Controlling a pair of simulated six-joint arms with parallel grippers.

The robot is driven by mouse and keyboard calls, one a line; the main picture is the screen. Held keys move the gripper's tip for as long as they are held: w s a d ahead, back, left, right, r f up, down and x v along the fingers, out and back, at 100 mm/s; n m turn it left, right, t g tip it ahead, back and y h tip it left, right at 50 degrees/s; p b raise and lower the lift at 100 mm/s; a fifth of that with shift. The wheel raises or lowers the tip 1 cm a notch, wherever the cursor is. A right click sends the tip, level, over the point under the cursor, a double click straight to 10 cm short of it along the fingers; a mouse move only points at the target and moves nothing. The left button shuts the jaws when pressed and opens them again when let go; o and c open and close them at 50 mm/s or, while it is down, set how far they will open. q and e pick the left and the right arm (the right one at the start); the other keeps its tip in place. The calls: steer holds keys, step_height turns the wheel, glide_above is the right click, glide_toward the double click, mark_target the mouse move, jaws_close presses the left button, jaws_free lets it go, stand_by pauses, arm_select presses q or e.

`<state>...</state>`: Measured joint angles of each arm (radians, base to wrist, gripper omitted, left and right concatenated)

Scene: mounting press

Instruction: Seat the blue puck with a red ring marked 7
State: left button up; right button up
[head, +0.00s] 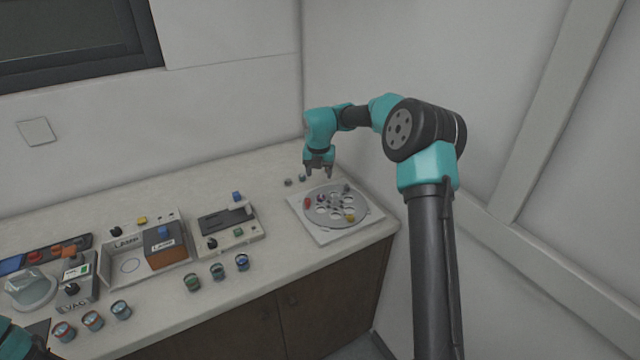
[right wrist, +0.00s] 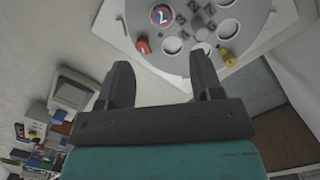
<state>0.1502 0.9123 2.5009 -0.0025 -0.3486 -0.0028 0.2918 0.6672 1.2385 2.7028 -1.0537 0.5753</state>
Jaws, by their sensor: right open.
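The blue puck with a red ring (right wrist: 161,15), marked 7, lies face up on the grey round disc (right wrist: 120,20) in the right wrist view. It is near the disc's edge, next to a red piece (right wrist: 142,45). I cannot tell how deep it sits. My right gripper (head: 318,175) is open and empty, above the far left side of the disc. My left gripper is out of view.
The disc has several round holes, grey knobs and a yellow piece (head: 350,217). Several pucks (head: 217,271) stand along the counter's front. Grey devices (head: 230,225) and a lamp box (head: 165,247) stand left of the disc. Walls close off the back and right.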

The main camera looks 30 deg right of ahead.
step_height(320, 180, up, 7)
steer(key=shift+s+a+f, duration=0.2)
steer(key=shift+s+a, duration=0.05)
steer(key=shift+s, duration=0.05)
steer(key=shift+a, duration=0.1)
stand_by(0.6)
